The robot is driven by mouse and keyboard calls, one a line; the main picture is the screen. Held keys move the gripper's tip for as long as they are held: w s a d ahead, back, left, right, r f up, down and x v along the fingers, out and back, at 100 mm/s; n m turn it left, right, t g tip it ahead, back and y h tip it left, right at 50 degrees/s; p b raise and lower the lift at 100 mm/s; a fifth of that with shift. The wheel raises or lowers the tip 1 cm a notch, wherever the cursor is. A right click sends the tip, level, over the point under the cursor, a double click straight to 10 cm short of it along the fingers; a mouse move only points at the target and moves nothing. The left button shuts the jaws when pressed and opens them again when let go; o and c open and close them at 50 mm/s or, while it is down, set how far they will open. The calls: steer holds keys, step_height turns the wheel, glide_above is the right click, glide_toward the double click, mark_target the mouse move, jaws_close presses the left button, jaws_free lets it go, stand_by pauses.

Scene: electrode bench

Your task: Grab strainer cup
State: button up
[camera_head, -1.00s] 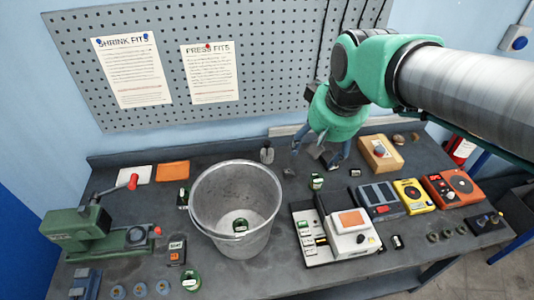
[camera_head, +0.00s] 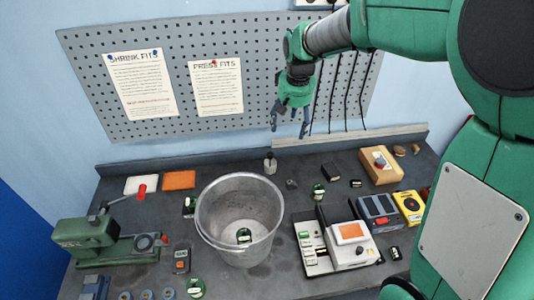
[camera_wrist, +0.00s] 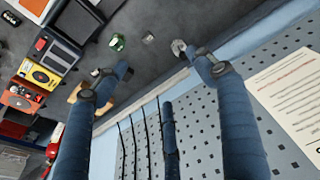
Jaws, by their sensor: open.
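No thing is plainly a strainer cup. A small grey cup-like piece with a dark top (camera_head: 270,164) stands at the back of the bench, behind the bucket, and may be it; its details are too small to tell. It seems to show in the wrist view (camera_wrist: 179,46), beside the right fingertip, contact unclear. My gripper (camera_head: 289,128) is open and empty, pointing down in front of the pegboard, above the bench's back edge. Both fingers spread wide in the wrist view (camera_wrist: 158,61).
A large metal bucket (camera_head: 211,238) with a green-black piece inside stands mid-bench. A green press (camera_head: 88,232) is at left. A white device with an orange screen (camera_head: 350,232), meters (camera_head: 378,210) and a wooden block (camera_head: 380,167) are at right. The pegboard (camera_head: 270,75) rises behind.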

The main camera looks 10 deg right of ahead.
steer(key=w+a+f+g+p, duration=0.1)
steer(key=w+f+p, duration=0.2)
steer(key=w+f, duration=0.75)
steer(key=g+p, duration=0.1)
steer(key=p, duration=0.2)
glide_above(270, 163)
steer(key=shift+n, duration=0.3)
step_height(270, 163, down, 13)
steer(key=shift+s+d+f, duration=0.1)
steer(key=shift+f, duration=0.05)
steer(key=shift+w+f, duration=0.2)
steer(key=shift+f, duration=0.45)
steer(key=shift+f, duration=0.1)
steer(key=shift+f, duration=4.2)
steer(key=shift+f, duration=0.2)
steer(key=shift+f+p, duration=0.65)
steer(key=shift+f, duration=1.75)
